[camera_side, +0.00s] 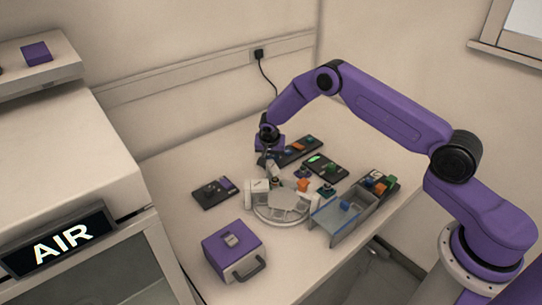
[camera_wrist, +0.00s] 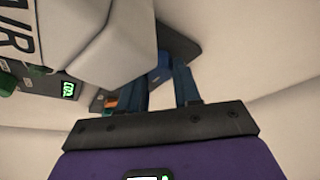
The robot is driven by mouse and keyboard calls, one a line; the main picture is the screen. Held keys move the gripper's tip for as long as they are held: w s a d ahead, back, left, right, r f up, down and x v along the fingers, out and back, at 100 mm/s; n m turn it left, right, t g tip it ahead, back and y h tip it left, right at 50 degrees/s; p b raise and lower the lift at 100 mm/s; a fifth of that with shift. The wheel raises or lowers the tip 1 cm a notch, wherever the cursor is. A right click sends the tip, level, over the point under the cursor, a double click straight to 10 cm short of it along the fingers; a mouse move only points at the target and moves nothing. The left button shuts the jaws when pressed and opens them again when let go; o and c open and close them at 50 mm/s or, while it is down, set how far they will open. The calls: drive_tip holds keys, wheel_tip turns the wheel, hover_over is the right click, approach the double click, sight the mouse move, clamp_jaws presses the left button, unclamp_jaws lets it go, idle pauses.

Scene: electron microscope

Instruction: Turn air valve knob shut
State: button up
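No knob is legibly marked as the air valve, so I cannot tell which one it is. My gripper (camera_side: 268,160) points down at the left end of a dark control panel (camera_side: 302,148) with blue and orange parts. In the wrist view its two dark blue fingers (camera_wrist: 168,78) stand apart, with a gap between them and nothing clearly held. A blue part (camera_wrist: 158,75) lies by the left fingertip, and an orange part (camera_wrist: 110,102) is left of the fingers. Contact cannot be judged. White letters "AIR" glow on a black sign (camera_side: 62,240).
A second panel with a green display (camera_side: 322,166) and a round pale stage (camera_side: 283,215) are near the gripper. A grey tray (camera_side: 340,220), a dark panel (camera_side: 215,192) and a purple box (camera_side: 232,248) surround them. A pale block (camera_wrist: 105,45) fills the wrist view's upper left.

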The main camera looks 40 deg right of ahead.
drive_tip(key=shift+n, duration=0.4)
drive_tip(key=n+y, duration=0.1)
drive_tip(key=n, duration=0.2)
drive_tip(key=shift+s+d+n+t, duration=0.1)
drive_tip(key=shift+n+t, duration=0.2)
drive_tip(key=shift+t, duration=0.1)
drive_tip(key=shift+n+y, duration=0.9)
drive_tip(key=shift+n, duration=0.8)
drive_tip(key=shift+d+n, duration=0.1)
drive_tip(key=shift+n, duration=0.5)
drive_tip(key=o, duration=1.1)
drive_tip(key=shift+c, duration=0.2)
drive_tip(key=v, duration=1.7)
drive_tip(key=shift+s+d, duration=0.3)
drive_tip(key=shift+s, duration=0.15)
